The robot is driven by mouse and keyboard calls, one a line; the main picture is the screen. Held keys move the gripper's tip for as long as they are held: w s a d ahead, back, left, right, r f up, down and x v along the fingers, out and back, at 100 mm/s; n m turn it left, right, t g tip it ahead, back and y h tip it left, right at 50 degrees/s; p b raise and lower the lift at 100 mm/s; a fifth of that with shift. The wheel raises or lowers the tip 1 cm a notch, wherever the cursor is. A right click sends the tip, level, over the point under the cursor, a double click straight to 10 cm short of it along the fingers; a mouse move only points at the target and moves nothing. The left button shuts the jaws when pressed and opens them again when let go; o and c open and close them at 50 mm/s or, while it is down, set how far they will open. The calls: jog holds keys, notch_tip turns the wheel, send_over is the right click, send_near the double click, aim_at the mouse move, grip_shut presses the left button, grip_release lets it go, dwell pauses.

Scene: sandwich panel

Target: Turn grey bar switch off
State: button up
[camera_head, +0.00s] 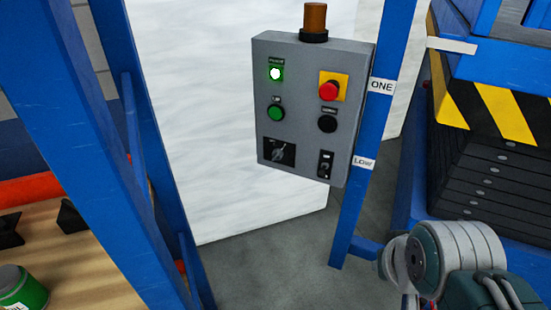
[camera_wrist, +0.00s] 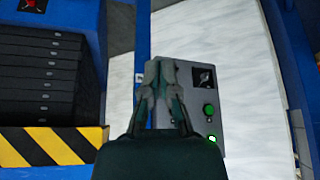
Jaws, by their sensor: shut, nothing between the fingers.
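The grey control panel (camera_head: 312,60) hangs on a blue post, with the grey bar switch (camera_head: 279,150) on a black plate at its lower left. The bar is tilted; I cannot read its marks. In the wrist view, which is upside down, the bar switch (camera_wrist: 204,78) shows just right of my gripper (camera_wrist: 161,64). My gripper is shut and empty, and it hides part of the panel (camera_wrist: 212,108). I cannot tell its distance from the panel. In the head view only part of my arm shows, at the lower right.
The panel also bears a lit green lamp (camera_head: 275,73), a green button (camera_head: 276,113), a red emergency button (camera_head: 328,91), a black button (camera_head: 327,124) and a small toggle (camera_head: 325,165). Blue posts (camera_head: 150,130) stand left. Black slabs (camera_head: 490,165) with striped edging stand right.

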aim_at(275, 159)
jog(key=o, duration=0.5)
jog(key=shift+w, duration=0.15)
jog(key=o, duration=0.6)
jog(key=shift+t+y, duration=0.4)
jog(key=shift+t, duration=0.1)
jog(key=w, duration=0.1)
jog(key=w+a, duration=0.2)
jog(key=w, duration=0.1)
jog(key=shift+r, duration=0.4)
jog(key=w+a+m+t+y, duration=0.15)
jog(key=w+a, duration=0.25)
jog(key=w, duration=0.4)
jog(key=w+a+f+m+t, duration=0.15)
jog(key=w+a, duration=0.25)
jog(key=w, duration=0.5)
jog(key=w+a+m+t, duration=0.1)
jog(key=w+a+t, duration=0.25)
jog(key=w, duration=0.45)
jog(key=w+a+f+m+t+h, duration=0.2)
jog(key=w+a+f+m+h, duration=0.2)
jog(key=f, duration=0.4)
jog(key=w+a+f+m+t+h, duration=0.25)
jog(key=w+a+f, duration=0.2)
jog(key=f, duration=0.35)
jog(key=shift+m+h, duration=0.25)
jog(key=shift+h, duration=0.15)
jog(key=x, duration=1)
jog(key=shift+w+d+f, duration=0.15)
jog(key=shift+f, duration=0.05)
jog(key=c, duration=1.1)
